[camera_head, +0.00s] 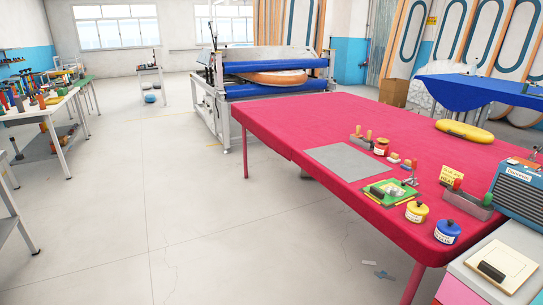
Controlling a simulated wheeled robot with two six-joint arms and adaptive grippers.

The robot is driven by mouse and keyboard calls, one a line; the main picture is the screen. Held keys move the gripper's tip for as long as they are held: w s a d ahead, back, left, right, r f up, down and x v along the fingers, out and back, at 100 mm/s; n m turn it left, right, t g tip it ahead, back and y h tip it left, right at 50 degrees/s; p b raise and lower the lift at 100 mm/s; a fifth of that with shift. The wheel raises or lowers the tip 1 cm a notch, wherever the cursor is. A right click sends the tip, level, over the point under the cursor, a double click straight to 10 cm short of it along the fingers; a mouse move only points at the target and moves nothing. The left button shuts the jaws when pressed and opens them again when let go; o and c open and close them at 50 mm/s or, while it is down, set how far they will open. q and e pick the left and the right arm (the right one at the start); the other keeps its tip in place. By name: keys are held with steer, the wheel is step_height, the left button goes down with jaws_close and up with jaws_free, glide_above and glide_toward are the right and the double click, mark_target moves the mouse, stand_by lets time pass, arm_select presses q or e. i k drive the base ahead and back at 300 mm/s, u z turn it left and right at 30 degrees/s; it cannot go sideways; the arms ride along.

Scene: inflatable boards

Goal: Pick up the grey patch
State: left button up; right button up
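A flat grey square sheet (346,161), which looks like the grey patch, lies on the red-topped table (290,120) near its left front edge. Nothing lies on top of it. Small grey-blue scraps (385,275) lie on the floor below the table's front edge; I cannot tell what they are. Neither of my grippers is in view.
A roller machine (270,78) stands behind. The floor (200,210) left of the table is clear.

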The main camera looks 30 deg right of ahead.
mark_target(395, 192)
steer(key=z, duration=0.3)
steer(key=i, duration=1.1)
steer(key=z, duration=1.25)
steer(key=i, duration=0.85)
steer(key=z, duration=1)
